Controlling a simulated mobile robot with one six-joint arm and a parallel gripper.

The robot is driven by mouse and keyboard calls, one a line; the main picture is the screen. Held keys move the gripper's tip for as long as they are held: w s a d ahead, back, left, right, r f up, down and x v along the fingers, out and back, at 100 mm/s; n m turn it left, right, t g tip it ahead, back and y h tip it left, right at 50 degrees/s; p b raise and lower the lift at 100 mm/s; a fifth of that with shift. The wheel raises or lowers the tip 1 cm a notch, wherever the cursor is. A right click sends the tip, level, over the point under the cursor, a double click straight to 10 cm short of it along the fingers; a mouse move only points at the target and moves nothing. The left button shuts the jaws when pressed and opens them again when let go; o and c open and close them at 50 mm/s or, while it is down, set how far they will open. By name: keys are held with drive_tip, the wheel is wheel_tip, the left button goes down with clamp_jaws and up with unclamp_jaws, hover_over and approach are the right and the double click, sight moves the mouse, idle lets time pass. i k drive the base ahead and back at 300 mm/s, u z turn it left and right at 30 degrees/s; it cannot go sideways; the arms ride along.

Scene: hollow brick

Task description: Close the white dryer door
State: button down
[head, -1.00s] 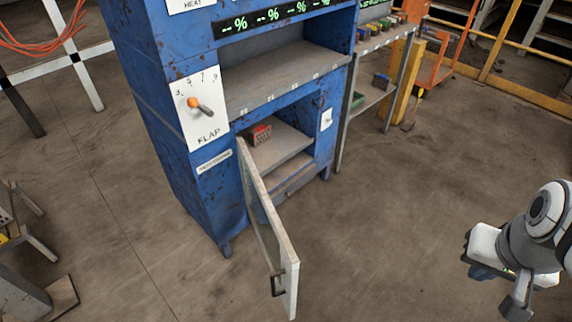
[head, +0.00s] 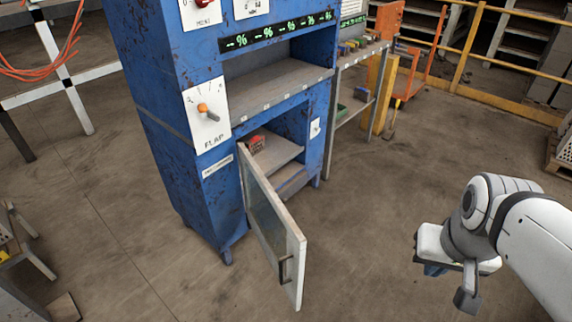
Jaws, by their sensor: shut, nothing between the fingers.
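The white dryer door (head: 292,238) stands wide open, hinged at the left side of the lower opening of the blue dryer (head: 205,165) and swung out toward me. It has a glass pane and a dark handle (head: 284,269) near its free edge. Inside the lower opening a red hollow brick (head: 256,144) sits on a grey shelf. My gripper (head: 450,278) is at the right, in the air, well apart from the door and touching nothing. Its fingers are small and partly hidden by my wrist, and nothing shows between them.
A shelf rack (head: 352,105) with coloured blocks stands right of the dryer. Behind it are an orange cart (head: 405,75) and yellow railings (head: 510,105). A table (head: 22,240) is at the left edge. The floor between the door and my arm is clear.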

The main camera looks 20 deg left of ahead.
sight(288, 269)
drive_tip(key=u, duration=1.15)
drive_tip(key=i, duration=1)
drive_tip(key=u, duration=0.35)
drive_tip(key=k, duration=1.7)
drive_tip(key=z, duration=0.4)
drive_tip(key=i, duration=0.95)
